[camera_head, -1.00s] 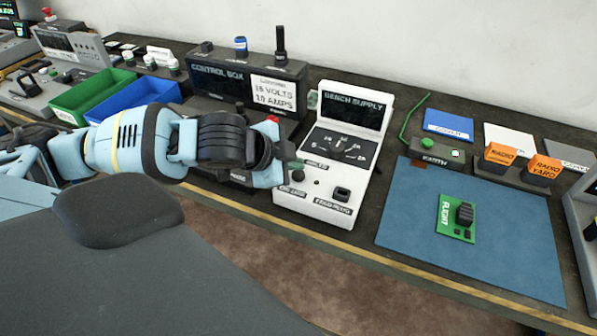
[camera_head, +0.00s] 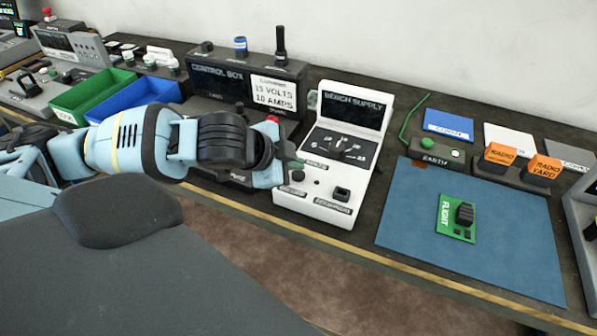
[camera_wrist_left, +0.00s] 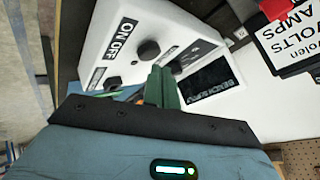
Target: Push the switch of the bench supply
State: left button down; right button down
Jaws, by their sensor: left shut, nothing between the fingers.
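The bench supply (camera_head: 326,196) is a white box with a sloped front and a dark display, right of my left gripper. A small black round control (camera_head: 296,176) sits near its ON OFF label (camera_head: 291,190). In the left wrist view, the ON OFF label (camera_wrist_left: 122,40) and the black round control (camera_wrist_left: 148,50) show again. My left gripper (camera_head: 296,163) has green fingers, shut and empty, over the left side of the supply's front. In the left wrist view, the fingers (camera_wrist_left: 163,86) hide part of the panel; I cannot tell whether they touch it. My right gripper is out of view.
The control box (camera_head: 222,82) with its white notice stands behind my left arm. Blue (camera_head: 140,95) and green (camera_head: 92,92) bins lie left. A blue mat (camera_head: 400,215) with a green flight board (camera_head: 455,222) lies right of the supply. The mat's front is clear.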

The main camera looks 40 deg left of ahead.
pick_arm(q)
jog(key=shift+f, duration=0.15)
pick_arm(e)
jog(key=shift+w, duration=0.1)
pick_arm(q)
jog(key=shift+f, duration=0.25)
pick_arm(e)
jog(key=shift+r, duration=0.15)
pick_arm(q)
jog(key=shift+f, duration=0.25)
dwell(0.3)
jog(key=shift+r, duration=0.1)
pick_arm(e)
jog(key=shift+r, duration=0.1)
pick_arm(q)
jog(key=shift+r+p, duration=0.55)
jog(key=shift+p, duration=0.3)
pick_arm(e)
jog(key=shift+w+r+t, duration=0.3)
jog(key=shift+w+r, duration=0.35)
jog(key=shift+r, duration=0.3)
